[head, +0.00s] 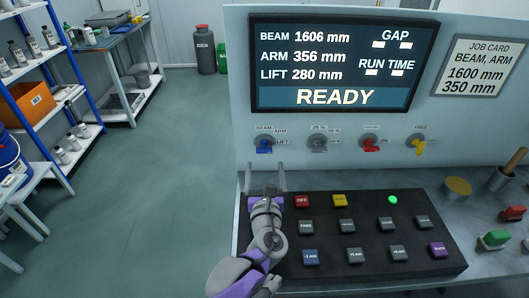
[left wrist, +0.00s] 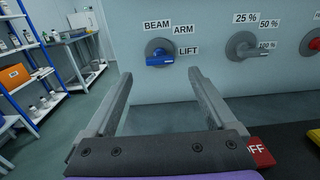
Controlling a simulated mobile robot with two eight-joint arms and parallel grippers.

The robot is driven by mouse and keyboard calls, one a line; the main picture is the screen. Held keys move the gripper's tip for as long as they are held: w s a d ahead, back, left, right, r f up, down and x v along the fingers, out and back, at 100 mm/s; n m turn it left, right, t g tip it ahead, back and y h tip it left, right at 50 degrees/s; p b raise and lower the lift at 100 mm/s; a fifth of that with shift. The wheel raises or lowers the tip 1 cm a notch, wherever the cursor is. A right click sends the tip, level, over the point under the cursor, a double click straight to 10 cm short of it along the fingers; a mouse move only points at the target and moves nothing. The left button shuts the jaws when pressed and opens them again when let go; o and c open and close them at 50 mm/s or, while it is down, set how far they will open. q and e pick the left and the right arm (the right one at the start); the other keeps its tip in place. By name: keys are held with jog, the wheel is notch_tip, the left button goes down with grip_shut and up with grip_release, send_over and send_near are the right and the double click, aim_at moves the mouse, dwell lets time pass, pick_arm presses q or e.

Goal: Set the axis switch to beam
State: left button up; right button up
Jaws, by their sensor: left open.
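The axis switch (head: 264,146) is a blue-handled rotary knob on the upright panel, with BEAM, ARM and LIFT labels around it. In the left wrist view the blue handle (left wrist: 161,60) lies nearly level, with its right end towards the LIFT label (left wrist: 188,50). The BEAM label (left wrist: 157,26) is above it and slightly left. My left gripper (head: 266,168) is open and empty in front of and below the switch, apart from it. In the left wrist view its two fingers (left wrist: 159,76) spread to either side below the knob. My right gripper is not in view.
Grey, red and yellow knobs (head: 317,143) continue the row to the right. A black button box (head: 350,270) lies below my left gripper. The screen (head: 342,65) reads BEAM 1606, ARM 356, LIFT 280 and READY. A job card (head: 481,66) reads 1600 and 350 mm.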

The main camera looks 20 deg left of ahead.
aim_at(264, 152)
pick_arm(q)
jog(key=x, duration=0.8)
jog(key=shift+w+a+b, duration=0.15)
jog(key=shift+w+b, duration=0.15)
jog(key=shift+b, duration=0.1)
jog(key=c, duration=1.4)
